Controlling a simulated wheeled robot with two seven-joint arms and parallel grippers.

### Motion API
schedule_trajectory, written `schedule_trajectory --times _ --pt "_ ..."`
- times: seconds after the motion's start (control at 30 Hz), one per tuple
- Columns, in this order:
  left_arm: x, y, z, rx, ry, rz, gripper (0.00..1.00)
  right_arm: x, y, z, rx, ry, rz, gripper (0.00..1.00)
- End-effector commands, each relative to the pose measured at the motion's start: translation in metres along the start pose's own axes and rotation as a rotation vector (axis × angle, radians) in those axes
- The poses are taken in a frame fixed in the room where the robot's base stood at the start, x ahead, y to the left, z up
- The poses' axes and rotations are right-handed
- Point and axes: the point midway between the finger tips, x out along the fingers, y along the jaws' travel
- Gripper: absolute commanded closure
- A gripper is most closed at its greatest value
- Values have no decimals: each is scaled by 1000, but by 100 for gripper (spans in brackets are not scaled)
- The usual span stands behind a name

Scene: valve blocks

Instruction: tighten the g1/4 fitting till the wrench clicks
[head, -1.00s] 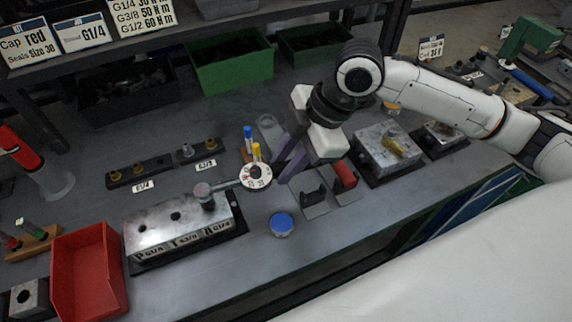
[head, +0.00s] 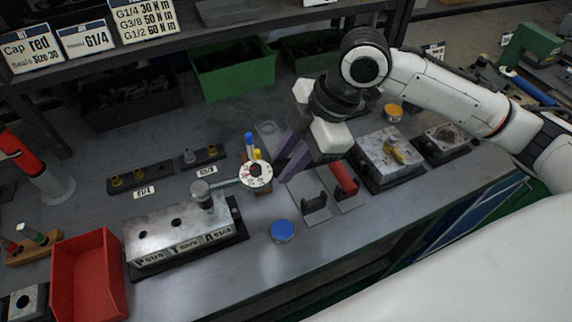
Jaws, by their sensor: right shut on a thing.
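A silver valve block (head: 150,238) with several ports stands on a dark base at the front left of the bench. A torque wrench with a round white dial (head: 257,176) lies level over it. The wrench's head (head: 201,190) sits over the port at the block's right end; the fitting under it is hidden. My right gripper (head: 281,170) is at the wrench's dial end, its purple fingers shut on the wrench. The grip itself is partly hidden behind the dial. My left gripper is not in view.
Close behind the dial stand a blue and a yellow peg (head: 249,141). A blue-lidded pot (head: 282,231), a red bin (head: 86,275), a rack of brass fittings (head: 140,178) and a holder with a red part (head: 345,178) surround the block. A second block (head: 378,157) stands right.

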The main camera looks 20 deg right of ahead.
Motion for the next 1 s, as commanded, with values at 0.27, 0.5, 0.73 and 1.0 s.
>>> schedule_trajectory --times 0.27,0.5,0.73,1.0 --pt "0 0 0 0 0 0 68 -31 7 -14 -3 4 7 100" --pt "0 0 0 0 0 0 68 -54 10 -24 -4 4 5 100" --pt "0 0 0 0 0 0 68 -62 11 -27 -2 4 4 100" --pt "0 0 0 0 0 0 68 -61 11 -26 6 1 7 100"
